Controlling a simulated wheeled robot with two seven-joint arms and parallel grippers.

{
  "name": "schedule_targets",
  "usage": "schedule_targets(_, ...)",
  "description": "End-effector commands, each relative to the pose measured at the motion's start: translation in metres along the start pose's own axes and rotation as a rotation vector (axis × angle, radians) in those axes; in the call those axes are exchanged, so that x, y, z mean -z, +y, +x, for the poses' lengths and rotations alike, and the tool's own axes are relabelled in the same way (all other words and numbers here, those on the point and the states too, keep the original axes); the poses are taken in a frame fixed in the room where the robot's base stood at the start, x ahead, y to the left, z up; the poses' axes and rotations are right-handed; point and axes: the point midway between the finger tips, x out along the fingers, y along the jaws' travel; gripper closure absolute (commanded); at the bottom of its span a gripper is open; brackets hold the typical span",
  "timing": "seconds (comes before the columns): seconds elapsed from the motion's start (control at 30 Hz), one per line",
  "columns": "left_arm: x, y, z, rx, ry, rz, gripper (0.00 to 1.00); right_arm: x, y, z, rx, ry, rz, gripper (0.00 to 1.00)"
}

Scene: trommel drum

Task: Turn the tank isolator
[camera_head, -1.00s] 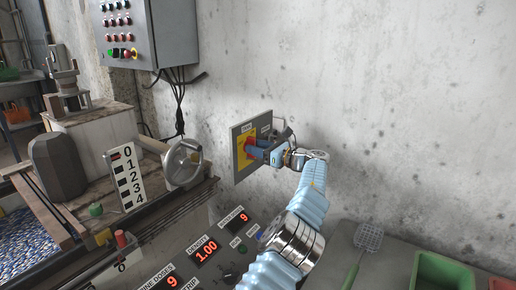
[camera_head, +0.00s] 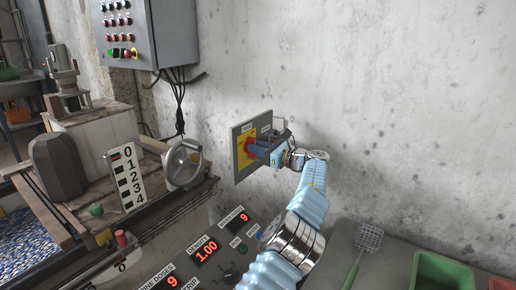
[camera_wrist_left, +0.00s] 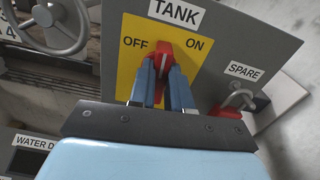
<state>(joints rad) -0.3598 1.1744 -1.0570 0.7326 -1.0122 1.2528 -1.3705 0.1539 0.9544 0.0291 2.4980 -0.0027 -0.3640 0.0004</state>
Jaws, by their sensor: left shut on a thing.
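The tank isolator is a red rotary handle (camera_wrist_left: 166,50) on a yellow plate (camera_wrist_left: 128,62) marked OFF at left and ON at right, under a TANK label. In the wrist view the handle's visible end points up, between the two words. In the head view the red handle (camera_head: 250,144) shows on the grey wall panel (camera_head: 238,173). My left gripper (camera_wrist_left: 163,72) has its two blue fingers shut on the handle, one on each side. The fingers hide part of the handle. The left gripper also shows in the head view (camera_head: 256,150). My right gripper is not in view.
A padlock with a red body (camera_wrist_left: 227,111) hangs beside the SPARE label, right of my fingers. A handwheel (camera_head: 184,164) stands left of the panel. A console with red displays (camera_head: 205,251) lies below. A skimmer (camera_head: 368,237) and green bin (camera_head: 443,270) are at lower right.

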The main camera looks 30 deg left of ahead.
Motion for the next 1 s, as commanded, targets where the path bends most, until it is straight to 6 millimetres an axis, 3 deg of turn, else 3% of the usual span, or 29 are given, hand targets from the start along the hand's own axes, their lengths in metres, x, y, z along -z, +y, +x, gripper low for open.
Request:
schedule_targets(0.47, 0.003, 0.003, 0.000, -0.002, 0.001, -0.406, 1.00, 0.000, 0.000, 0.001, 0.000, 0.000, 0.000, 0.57)
schedule_targets(1.0, 0.007, 0.006, -0.001, -0.002, 0.002, -0.920, 1.00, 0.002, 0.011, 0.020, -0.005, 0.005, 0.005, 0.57)
